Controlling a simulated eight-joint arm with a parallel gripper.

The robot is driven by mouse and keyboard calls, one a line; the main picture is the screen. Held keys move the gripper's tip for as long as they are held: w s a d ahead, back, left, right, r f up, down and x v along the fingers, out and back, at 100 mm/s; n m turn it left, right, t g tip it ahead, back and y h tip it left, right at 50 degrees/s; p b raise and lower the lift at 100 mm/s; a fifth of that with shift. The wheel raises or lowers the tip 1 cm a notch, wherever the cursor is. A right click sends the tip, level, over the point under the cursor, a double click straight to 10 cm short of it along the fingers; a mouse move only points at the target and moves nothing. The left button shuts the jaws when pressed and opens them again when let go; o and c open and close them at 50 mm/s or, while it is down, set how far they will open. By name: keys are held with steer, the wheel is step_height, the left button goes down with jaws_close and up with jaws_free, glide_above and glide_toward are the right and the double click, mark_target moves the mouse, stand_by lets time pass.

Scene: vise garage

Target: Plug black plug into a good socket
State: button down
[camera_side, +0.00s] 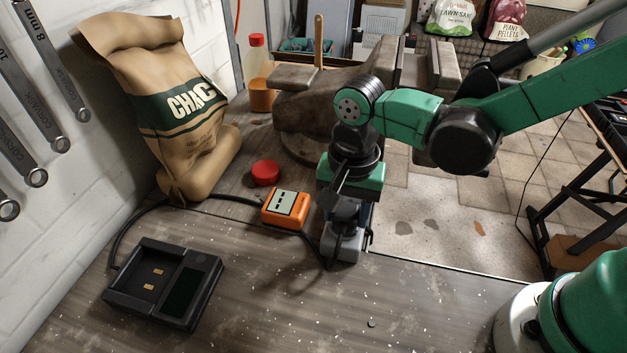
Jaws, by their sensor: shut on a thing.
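My gripper (344,243) points down low over the front of the bench, right of the orange box. It is shut on the black plug, which is mostly hidden by the gripper's body and fingers. A black cable (319,252) runs up to the gripper from the left. The orange box (286,208) sits on the bench, with a pale top face bearing dark slots that look like sockets. The slots are too small to tell good from bad. The plug is apart from these slots.
A black charger (198,290) with the cable at its back lies front left. A red lid (265,173) sits behind the orange box. A charcoal bag (175,110), a bottle (261,85) and a large vise (310,115) stand behind. The front middle bench is clear.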

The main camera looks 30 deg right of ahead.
steer(key=shift+f, duration=0.35)
steer(key=shift+c, duration=1.3)
jaws_free()
steer(key=shift+r, duration=2.8)
steer(key=s+d+r+n+t, duration=0.1)
steer(key=d+r+n+t, duration=0.2)
steer(key=d+n+t, duration=0.4)
steer(key=d+n, duration=0.2)
steer(key=d, duration=0.4)
steer(key=shift+s+d+r, duration=0.15)
steer(key=shift+d+r, duration=0.1)
steer(key=shift+r, duration=0.1)
